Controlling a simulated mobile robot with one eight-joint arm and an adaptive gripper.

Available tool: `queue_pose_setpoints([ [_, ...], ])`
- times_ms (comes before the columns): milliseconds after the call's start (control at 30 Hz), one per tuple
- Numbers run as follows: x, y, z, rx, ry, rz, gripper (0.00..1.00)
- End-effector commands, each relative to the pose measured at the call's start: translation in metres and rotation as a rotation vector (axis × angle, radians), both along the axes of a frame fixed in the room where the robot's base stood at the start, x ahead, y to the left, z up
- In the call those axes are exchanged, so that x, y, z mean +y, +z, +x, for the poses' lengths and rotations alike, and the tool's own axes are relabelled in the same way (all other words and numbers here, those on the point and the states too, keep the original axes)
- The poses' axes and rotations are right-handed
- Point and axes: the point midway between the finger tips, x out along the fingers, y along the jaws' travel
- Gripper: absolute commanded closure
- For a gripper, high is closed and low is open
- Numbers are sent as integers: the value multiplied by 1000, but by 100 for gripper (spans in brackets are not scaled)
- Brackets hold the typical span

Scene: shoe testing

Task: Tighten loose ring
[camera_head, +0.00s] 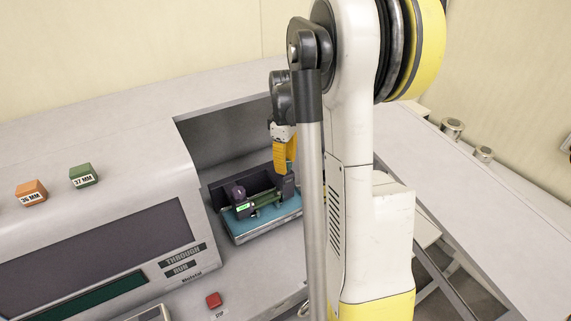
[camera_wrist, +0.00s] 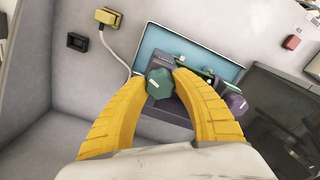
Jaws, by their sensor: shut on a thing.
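A dark fixture (camera_head: 264,203) with a green bar and a purple knob (camera_head: 238,193) lies in a blue-based tray (camera_head: 265,229) in the machine's recess. In the wrist view, a dark green faceted knob-like ring (camera_wrist: 160,84) with a white mark sits at the fixture's left end. My gripper (camera_head: 284,172) points down over the fixture's right end in the head view. Its yellow fingers (camera_wrist: 160,88) are shut on the green ring from both sides. The purple knob also shows in the wrist view (camera_wrist: 237,104), right of the fingers. Whether the ring is loose cannot be told.
The recess walls stand close around the tray. A red button (camera_head: 213,300) is on the front ledge. Orange (camera_head: 31,192) and green (camera_head: 84,175) labelled blocks rest on the machine's top. A cable (camera_wrist: 115,58) runs to the tray. Metal cylinders (camera_head: 452,127) stand on the right table.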

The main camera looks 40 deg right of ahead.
Motion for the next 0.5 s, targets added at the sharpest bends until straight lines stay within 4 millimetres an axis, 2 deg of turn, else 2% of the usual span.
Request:
queue_pose_setpoints([
  [267, 0, -2, 0, 0, -162, 0, 98],
  [500, 0, -2, 0, 0, -383, 0, 98],
])
